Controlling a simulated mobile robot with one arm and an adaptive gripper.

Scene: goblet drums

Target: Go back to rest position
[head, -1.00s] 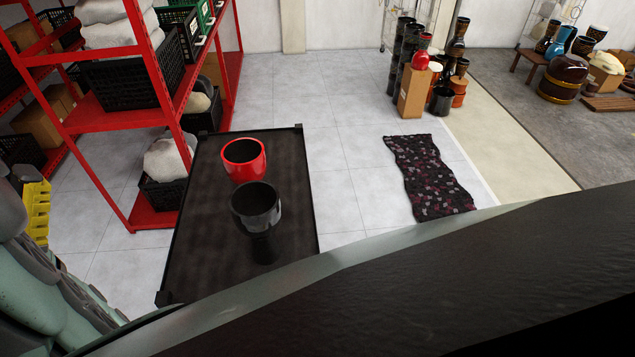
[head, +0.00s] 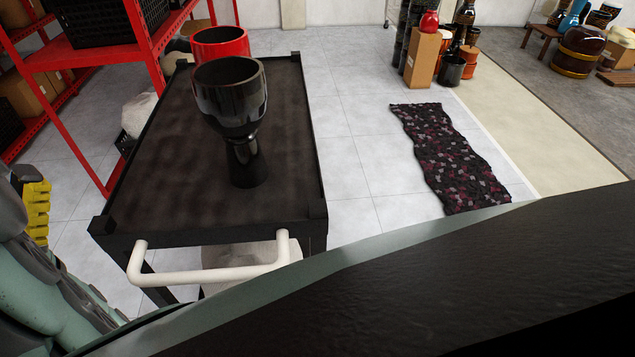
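My gripper is not in view; only parts of my own body show along the left and bottom edges. A black goblet drum (head: 231,95) stands upright on the dark cart top (head: 170,170). Its wide open bowl faces up, above a narrow stem.
The cart has a white handle (head: 210,277) at its near end. A red shelf rack (head: 80,60) stands to the left. A patterned rug (head: 450,158) lies on the floor at right. Several drums and a cardboard box (head: 419,58) stand at the back. Tiled floor between cart and rug is clear.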

